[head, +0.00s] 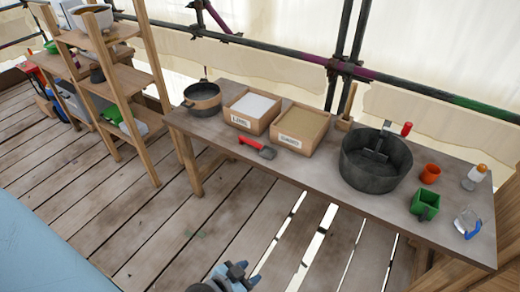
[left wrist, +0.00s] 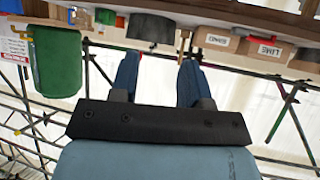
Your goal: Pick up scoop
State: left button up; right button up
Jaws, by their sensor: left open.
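A tool with a red handle and a short grey metal head (head: 258,148) lies flat on the workbench (head: 335,190), in front of the two wooden boxes. It looks like a scoop or trowel; I cannot tell which. My left gripper (head: 230,272) is low in the head view, in front of the bench and well apart from the tool. In the left wrist view its two blue fingers (left wrist: 158,82) are spread with nothing between them. My right gripper is not in view.
Shelving (head: 130,77) stands left. Floorboards in front are clear.

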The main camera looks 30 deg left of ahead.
aim_at(269, 153)
jog(key=i+j, duration=0.25)
jog(key=j, duration=0.2)
jog(key=i+j, duration=0.25)
jog(key=j, duration=0.25)
jog(key=i+j, duration=0.3)
jog(key=j, duration=0.15)
jog(key=i+j, duration=0.25)
jog(key=j, duration=0.2)
jog(key=u, duration=0.05)
